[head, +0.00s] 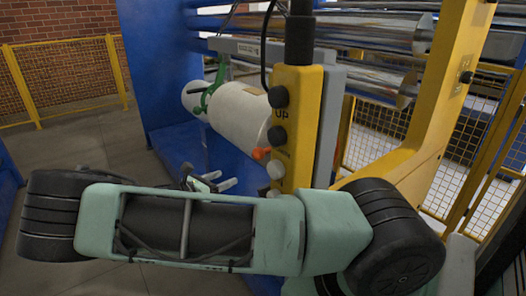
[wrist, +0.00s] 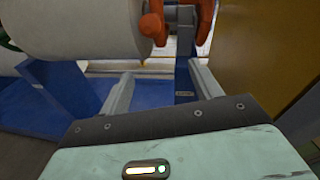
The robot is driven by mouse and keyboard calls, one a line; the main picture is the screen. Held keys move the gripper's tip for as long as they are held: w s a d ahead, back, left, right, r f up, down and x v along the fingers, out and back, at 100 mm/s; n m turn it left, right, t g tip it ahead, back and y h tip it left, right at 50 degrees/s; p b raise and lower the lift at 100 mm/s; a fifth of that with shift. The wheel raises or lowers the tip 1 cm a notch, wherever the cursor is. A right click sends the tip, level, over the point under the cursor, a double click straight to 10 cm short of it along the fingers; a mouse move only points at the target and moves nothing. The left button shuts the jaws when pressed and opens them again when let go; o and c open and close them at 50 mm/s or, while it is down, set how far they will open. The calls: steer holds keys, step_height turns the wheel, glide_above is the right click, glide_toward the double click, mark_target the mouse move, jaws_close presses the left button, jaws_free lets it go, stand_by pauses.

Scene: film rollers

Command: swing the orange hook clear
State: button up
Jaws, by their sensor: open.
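The orange hook (head: 261,154) shows in the head view at the near end of the white roll (head: 238,116), mostly hidden behind the yellow pendant box. In the wrist view the orange hook (wrist: 203,22) is at the top, right of the roll's end (wrist: 80,28). A rounded orange end (wrist: 152,28) lies close against the roll's end. My gripper (wrist: 162,70) is open and empty, its two fingers apart and pointing toward the hook from below in the picture. In the head view my gripper (head: 221,180) is below the roll, left of the pendant box.
A green hook (head: 213,86) is around the roll's far part. The yellow pendant box (head: 296,130) with dark knobs hangs in front. Blue machine frame (head: 160,60), steel rollers (head: 375,75) and a yellow post (head: 445,95) stand around. Open floor lies to the left.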

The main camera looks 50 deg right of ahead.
mark_target(254, 155)
steer(key=shift+n+t+h, duration=0.4)
steer(key=shift+n+h, duration=0.1)
steer(key=shift+h, duration=0.1)
steer(key=d+p, duration=0.1)
steer(key=d, duration=0.5)
steer(key=d+r+p, duration=0.1)
steer(key=d, duration=0.5)
steer(key=d+p, duration=0.2)
steer(key=d, duration=0.4)
steer(key=shift+w+d+r, duration=0.15)
steer(key=shift+w, duration=0.05)
